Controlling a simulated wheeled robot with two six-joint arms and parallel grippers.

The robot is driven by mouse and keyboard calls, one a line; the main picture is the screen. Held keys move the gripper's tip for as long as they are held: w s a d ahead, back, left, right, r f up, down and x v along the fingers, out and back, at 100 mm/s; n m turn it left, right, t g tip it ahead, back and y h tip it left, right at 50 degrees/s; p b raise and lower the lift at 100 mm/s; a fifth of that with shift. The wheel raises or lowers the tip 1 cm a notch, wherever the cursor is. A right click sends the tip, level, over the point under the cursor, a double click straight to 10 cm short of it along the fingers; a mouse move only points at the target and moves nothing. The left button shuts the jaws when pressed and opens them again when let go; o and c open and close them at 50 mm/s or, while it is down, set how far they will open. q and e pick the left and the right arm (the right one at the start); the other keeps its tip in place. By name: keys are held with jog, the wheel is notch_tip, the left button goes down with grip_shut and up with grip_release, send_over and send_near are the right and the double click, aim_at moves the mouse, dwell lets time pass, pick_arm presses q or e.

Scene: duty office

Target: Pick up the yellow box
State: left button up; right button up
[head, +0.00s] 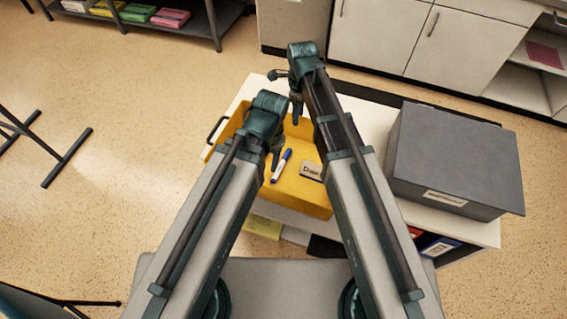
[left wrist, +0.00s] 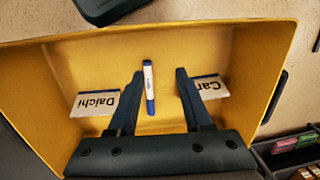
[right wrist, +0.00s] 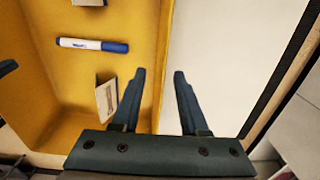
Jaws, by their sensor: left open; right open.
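The yellow box (head: 300,200) is an open tray on the white table, with a dark handle (head: 216,130) at its left end. A blue-capped white marker (head: 281,166) and a name card (head: 312,170) lie inside; the left wrist view shows two cards, "Daichi" (left wrist: 95,103) and a partly hidden one (left wrist: 208,87). My left gripper (left wrist: 160,74) is open above the box's inside, with the marker between its fingers in the picture. My right gripper (right wrist: 160,74) is open and empty; in its view the box's side wall runs between the fingertips. I cannot tell whether it touches.
A large grey box (head: 455,155) stands on the white table (head: 380,112) to the right of the yellow box. White cabinets (head: 380,35) stand behind the table. A low shelf (head: 215,22) with coloured packs is at the back left. The floor on the left is mostly clear.

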aim_at(298, 128)
pick_arm(q)
notch_tip(298, 128, down, 5)
jog(key=b, duration=0.4)
jog(key=shift+r, duration=0.2)
pick_arm(e)
notch_tip(298, 128, down, 4)
jog(key=shift+d+f, duration=0.1)
jog(key=shift+f, duration=0.15)
pick_arm(q)
jog(key=shift+r, duration=0.1)
pick_arm(e)
jog(key=shift+r, duration=0.1)
grip_shut()
dwell(0.3)
